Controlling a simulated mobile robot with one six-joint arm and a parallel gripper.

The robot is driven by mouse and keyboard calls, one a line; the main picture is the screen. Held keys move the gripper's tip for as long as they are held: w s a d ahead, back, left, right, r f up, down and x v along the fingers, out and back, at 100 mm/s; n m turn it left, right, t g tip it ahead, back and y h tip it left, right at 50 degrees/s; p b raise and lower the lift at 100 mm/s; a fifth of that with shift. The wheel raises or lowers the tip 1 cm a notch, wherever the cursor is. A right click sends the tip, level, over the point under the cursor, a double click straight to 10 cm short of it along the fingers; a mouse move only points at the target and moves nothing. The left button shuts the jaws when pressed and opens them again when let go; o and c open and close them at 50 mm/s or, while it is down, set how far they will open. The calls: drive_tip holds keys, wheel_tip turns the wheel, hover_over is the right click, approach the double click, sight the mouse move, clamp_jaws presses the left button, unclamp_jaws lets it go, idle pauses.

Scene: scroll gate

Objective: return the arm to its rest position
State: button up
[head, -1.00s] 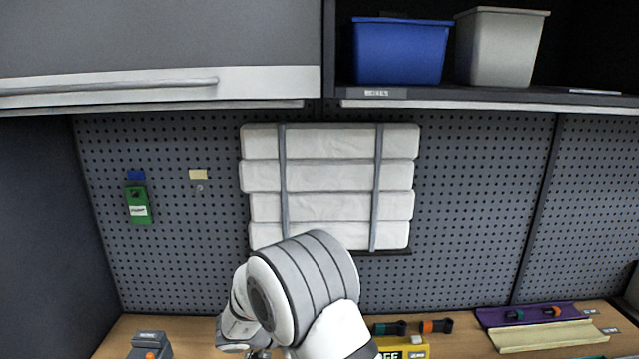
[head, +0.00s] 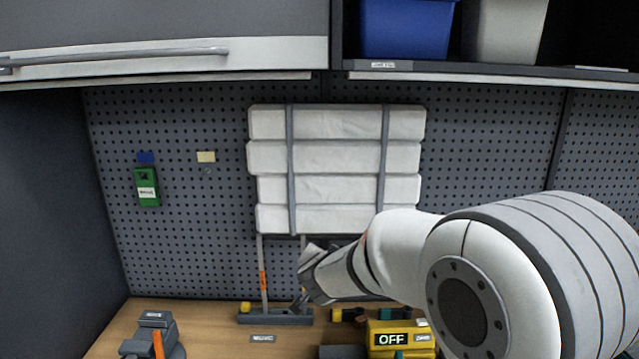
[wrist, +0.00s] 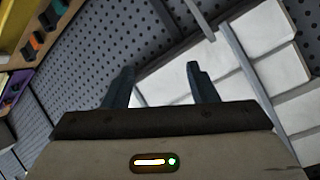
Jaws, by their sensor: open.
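My gripper (wrist: 161,80) shows in the wrist view with its two dark fingers apart and nothing between them. Beyond the fingers are the white stacked panels (wrist: 175,75) and the pegboard. In the head view my arm reaches in from the right, and my gripper (head: 308,278) is in front of the pegboard, below the white panels (head: 335,157) and above the bench. The fingertips are hard to make out there. My forearm hides much of the right side of the bench.
A grey stand with an orange-marked rod (head: 275,317) is close below my gripper. A yellow box marked OFF (head: 390,340) is on the bench (head: 215,325), and a grey device with an orange lever (head: 152,338) stands left. A blue bin (head: 405,28) is on the shelf above.

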drive_tip(key=s+d+f+n+g+b, duration=0.1)
drive_tip(key=s+d+f+n+g, duration=0.1)
drive_tip(key=s, duration=0.8)
drive_tip(key=s+d+f+n+g+b, duration=0.2)
drive_tip(key=s+d, duration=0.4)
drive_tip(key=s, duration=0.5)
drive_tip(key=s+d+f+n+g+b, duration=0.2)
drive_tip(key=s+d+f+n+g, duration=0.1)
drive_tip(key=s, duration=0.8)
drive_tip(key=shift+d+f+g+y, duration=0.4)
drive_tip(key=shift+d+f+g, duration=0.1)
drive_tip(key=shift+d+g, duration=0.6)
drive_tip(key=shift+o, duration=0.4)
drive_tip(key=shift+a, duration=0.1)
